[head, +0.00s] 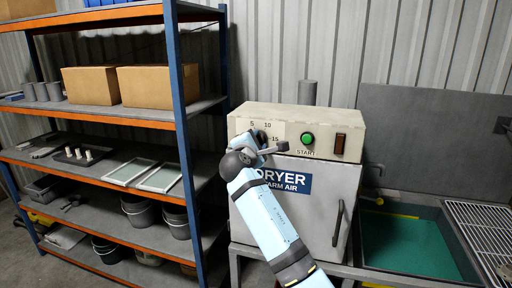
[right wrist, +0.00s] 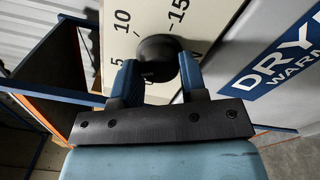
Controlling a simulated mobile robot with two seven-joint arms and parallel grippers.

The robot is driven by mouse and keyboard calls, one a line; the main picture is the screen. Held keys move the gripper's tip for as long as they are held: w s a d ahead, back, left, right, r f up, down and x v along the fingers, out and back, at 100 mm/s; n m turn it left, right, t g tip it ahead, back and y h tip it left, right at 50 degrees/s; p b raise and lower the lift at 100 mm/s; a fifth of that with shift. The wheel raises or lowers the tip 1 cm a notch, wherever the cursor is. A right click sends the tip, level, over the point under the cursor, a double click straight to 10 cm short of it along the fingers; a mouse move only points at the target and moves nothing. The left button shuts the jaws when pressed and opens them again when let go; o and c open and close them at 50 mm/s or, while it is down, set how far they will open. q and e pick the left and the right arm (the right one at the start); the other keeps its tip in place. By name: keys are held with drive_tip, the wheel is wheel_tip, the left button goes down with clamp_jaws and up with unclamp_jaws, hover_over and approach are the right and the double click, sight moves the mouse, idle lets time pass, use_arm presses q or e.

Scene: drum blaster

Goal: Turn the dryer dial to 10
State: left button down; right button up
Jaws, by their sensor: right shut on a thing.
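The dryer (head: 290,195) is a pale box with a blue "DRYER / WARM AIR" sign on its door. Its panel (head: 335,120) carries a dial scale marked 5, 10 and 15. My right gripper (head: 260,141) is at this scale and largely hides the dial in the head view. In the right wrist view the dark round dial (right wrist: 158,52) sits between the two blue fingers of my right gripper (right wrist: 157,75), which is shut on it. The labels 5, 10 and 15 show around it. I cannot make out where the dial points. My left gripper is not in view.
A green START button (head: 307,138) and a brown rocker switch (head: 340,143) are on the panel right of the dial. A shelf rack (head: 179,100) with boxes and buckets stands close on the left. A green-bottomed sink (head: 405,245) is at the right.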

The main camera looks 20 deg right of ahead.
drive_tip(key=m+b, duration=0.7)
drive_tip(key=m, duration=0.4)
drive_tip(key=shift+m, duration=0.3)
idle(0.4)
drive_tip(key=o, duration=0.9)
drive_tip(key=shift+r, duration=0.1)
